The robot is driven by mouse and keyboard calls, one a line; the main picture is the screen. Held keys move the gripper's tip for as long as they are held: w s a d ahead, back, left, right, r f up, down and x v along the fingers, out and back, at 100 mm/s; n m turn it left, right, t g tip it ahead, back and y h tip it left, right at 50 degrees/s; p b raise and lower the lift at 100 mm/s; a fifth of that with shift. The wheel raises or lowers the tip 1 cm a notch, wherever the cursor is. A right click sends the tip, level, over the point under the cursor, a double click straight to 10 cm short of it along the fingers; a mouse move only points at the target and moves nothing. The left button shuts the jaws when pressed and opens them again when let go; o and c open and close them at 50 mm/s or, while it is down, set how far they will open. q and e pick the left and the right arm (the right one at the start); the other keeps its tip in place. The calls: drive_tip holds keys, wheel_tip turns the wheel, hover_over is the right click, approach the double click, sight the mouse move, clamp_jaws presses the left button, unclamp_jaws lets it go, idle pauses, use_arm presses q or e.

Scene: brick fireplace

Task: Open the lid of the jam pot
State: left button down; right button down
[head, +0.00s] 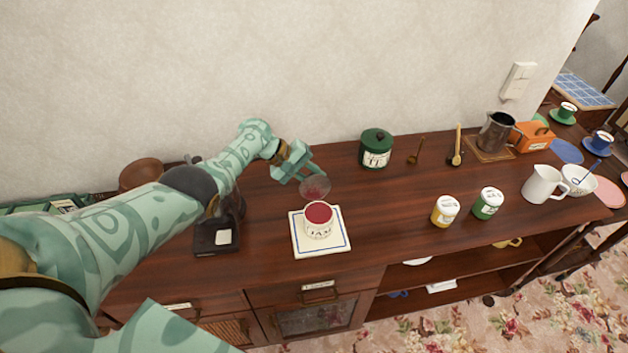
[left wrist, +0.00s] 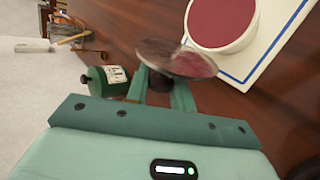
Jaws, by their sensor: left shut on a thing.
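The jam pot (head: 319,222) is a white pot marked JAM, full of dark red jam, standing open on a white tile with a blue line (head: 304,244). It also shows in the left wrist view (left wrist: 222,22). Its round, clear lid (head: 315,188) is off the pot, just behind and above it. My left gripper (head: 308,174) is shut on the lid, which also shows in the left wrist view (left wrist: 178,58) between the fingertips. The lid is apart from the pot in the head view. My right gripper is in neither view.
A green lidded pot (head: 377,150) stands behind to the right. Yellow (head: 445,211) and green (head: 488,203) jars stand near the front edge. A white jug (head: 543,184) is farther right. A dark appliance (head: 217,235) stands left of the tile. Wood between tile and jars is clear.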

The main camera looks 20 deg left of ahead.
use_arm(q)
drive_tip(key=shift+f, duration=0.15)
idle(0.3)
drive_tip(key=c, duration=1.2)
unclamp_jaws()
drive_tip(key=shift+s+a+r+p, duration=0.1)
drive_tip(key=shift+a+r+p, duration=0.2)
drive_tip(key=shift+r, duration=0.15)
drive_tip(key=p+v, duration=0.7)
drive_tip(key=v, duration=0.8)
drive_tip(key=shift+a, duration=0.3)
